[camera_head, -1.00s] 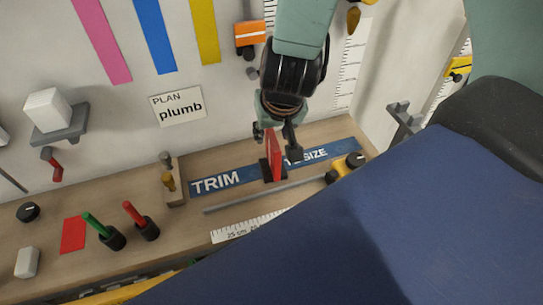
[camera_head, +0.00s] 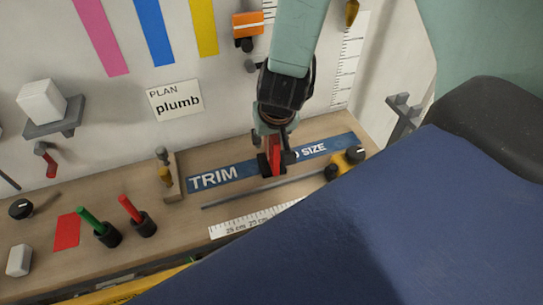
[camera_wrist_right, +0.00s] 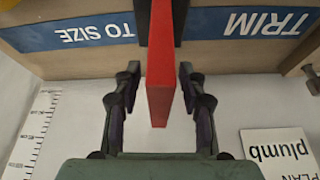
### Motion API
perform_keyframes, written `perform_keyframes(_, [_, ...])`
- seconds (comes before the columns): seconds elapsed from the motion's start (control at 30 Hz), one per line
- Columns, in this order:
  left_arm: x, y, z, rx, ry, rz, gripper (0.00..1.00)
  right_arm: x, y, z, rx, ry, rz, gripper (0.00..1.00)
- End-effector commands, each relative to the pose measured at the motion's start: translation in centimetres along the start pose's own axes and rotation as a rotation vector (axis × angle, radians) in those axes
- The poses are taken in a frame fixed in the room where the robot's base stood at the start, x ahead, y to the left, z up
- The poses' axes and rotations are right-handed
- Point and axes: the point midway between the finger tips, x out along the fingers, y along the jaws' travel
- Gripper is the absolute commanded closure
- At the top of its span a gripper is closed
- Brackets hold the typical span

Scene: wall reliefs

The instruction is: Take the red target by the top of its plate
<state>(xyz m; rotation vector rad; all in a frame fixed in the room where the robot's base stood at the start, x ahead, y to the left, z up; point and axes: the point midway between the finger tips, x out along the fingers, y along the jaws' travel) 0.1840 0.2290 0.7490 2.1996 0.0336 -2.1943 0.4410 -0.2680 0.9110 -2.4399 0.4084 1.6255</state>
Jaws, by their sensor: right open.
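The red target (camera_head: 274,158) is an upright red plate in a dark base (camera_head: 263,165), standing on the blue "TRIM TO SIZE" strip (camera_head: 215,177). In the right wrist view its red plate (camera_wrist_right: 160,60) shows edge-on between the fingers. My right gripper (camera_head: 274,146) is over the top of the plate. Its two fingers (camera_wrist_right: 158,80) are open, one on each side of the plate, with a visible gap on both sides. My left gripper is not in view.
A grey rod (camera_head: 260,190) and a white ruler (camera_head: 250,222) lie in front of the target. A yellow-and-black tool (camera_head: 345,162) is to its right, a small wooden stand (camera_head: 172,180) to its left. Green (camera_head: 92,221) and red (camera_head: 130,209) handles stand further left.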

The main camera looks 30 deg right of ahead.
Motion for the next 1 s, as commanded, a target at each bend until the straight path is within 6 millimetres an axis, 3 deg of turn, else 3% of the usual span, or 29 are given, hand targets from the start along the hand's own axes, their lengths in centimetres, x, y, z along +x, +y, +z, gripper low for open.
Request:
perform_keyframes(0.73, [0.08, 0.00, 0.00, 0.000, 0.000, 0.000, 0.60, 0.46, 0.01, 0.22, 0.000, 0.000, 0.000, 0.58])
perform_keyframes(1.0, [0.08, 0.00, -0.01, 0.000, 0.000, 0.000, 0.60, 0.45, 0.00, 0.22, 0.000, 0.000, 0.000, 0.80])
